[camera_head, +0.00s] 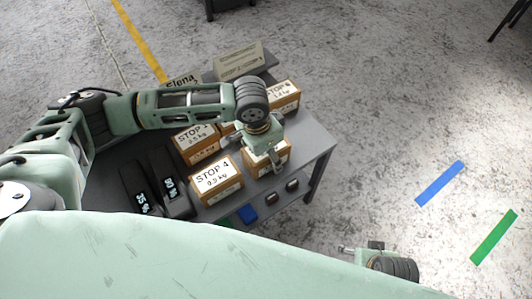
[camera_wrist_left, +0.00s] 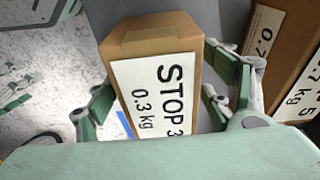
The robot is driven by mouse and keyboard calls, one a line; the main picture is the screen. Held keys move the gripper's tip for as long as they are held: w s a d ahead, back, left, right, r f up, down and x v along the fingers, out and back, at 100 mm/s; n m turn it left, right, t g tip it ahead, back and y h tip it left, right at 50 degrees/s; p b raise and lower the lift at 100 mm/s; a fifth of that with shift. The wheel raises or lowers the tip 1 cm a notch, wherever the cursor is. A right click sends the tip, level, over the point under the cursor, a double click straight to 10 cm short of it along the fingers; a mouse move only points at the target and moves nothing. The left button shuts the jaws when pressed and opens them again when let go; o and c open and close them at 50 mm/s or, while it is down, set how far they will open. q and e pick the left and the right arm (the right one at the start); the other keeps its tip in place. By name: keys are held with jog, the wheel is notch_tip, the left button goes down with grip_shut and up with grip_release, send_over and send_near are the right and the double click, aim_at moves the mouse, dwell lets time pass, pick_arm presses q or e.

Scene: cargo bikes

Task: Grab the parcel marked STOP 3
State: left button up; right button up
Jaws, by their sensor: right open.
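The STOP 3 parcel, a brown box with a white label reading STOP 3, 0.3 kg, fills the middle of the left wrist view (camera_wrist_left: 125,75). In the head view it stands on the grey table, partly hidden under my left gripper (camera_head: 266,160). My left gripper's fingers (camera_wrist_left: 160,95) lie on both sides of the box, close to its sides. I cannot tell whether they touch it. My right gripper (camera_head: 345,249) is open and empty at the lower right of the head view, away from the parcels.
The STOP 4 parcel (camera_head: 217,182) stands close left of the STOP 3 parcel on the grey table (camera_head: 312,140). Other labelled parcels (camera_head: 197,142) stand behind. Dark blocks (camera_head: 172,185) lie at the left. Blue (camera_head: 440,183) and green (camera_head: 494,237) strips mark the clear floor at right.

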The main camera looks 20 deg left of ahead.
pick_arm(q)
jog(key=c, duration=1.3)
jog(key=shift+c, duration=0.2)
jog(key=shift+r, duration=0.1)
